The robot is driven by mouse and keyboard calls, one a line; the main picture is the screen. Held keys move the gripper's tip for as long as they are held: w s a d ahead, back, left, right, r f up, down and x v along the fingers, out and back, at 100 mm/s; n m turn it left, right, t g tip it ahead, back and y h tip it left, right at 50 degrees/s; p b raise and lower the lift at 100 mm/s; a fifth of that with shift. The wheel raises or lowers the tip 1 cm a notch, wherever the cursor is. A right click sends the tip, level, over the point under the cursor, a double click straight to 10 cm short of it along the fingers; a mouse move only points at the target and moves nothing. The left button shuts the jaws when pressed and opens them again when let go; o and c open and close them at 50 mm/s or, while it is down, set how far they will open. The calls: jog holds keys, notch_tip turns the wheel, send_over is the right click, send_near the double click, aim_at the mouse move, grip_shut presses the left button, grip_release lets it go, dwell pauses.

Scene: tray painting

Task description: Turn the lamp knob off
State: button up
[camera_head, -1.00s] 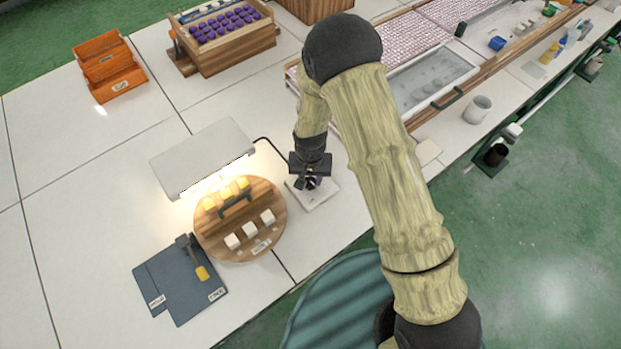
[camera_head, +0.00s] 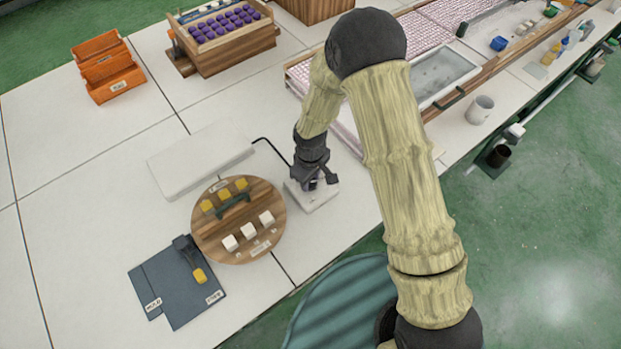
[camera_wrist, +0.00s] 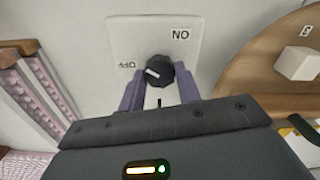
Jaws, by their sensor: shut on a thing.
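The lamp (camera_head: 200,160) is a flat white panel on the table, joined by a black cable to a white switch plate (camera_head: 322,198); it is unlit. In the wrist view, the plate (camera_wrist: 128,32) has ON and OFF labels, upside down, and a round black knob (camera_wrist: 160,71). The knob's white mark points left, towards OFF. My gripper (camera_head: 314,184) is down over the plate. Its purple fingers, around the knob in the wrist view (camera_wrist: 159,79), are shut on it.
A round wooden board (camera_head: 218,236) with yellow and white blocks lies left of the plate. Dark mats (camera_head: 182,300) lie in front. An orange rack (camera_head: 112,84) and a wooden box (camera_head: 232,62) of purple pieces stand behind. A white cup (camera_head: 479,109) is at right.

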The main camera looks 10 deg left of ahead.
jog(key=n, duration=0.6)
jog(key=shift+w+n, duration=0.1)
jog(key=shift+n, duration=0.2)
dwell(0.4)
jog(key=o, duration=1)
jog(key=shift+c, duration=0.2)
notch_tip(320, 180, up, 18)
jog(key=shift+f, duration=0.25)
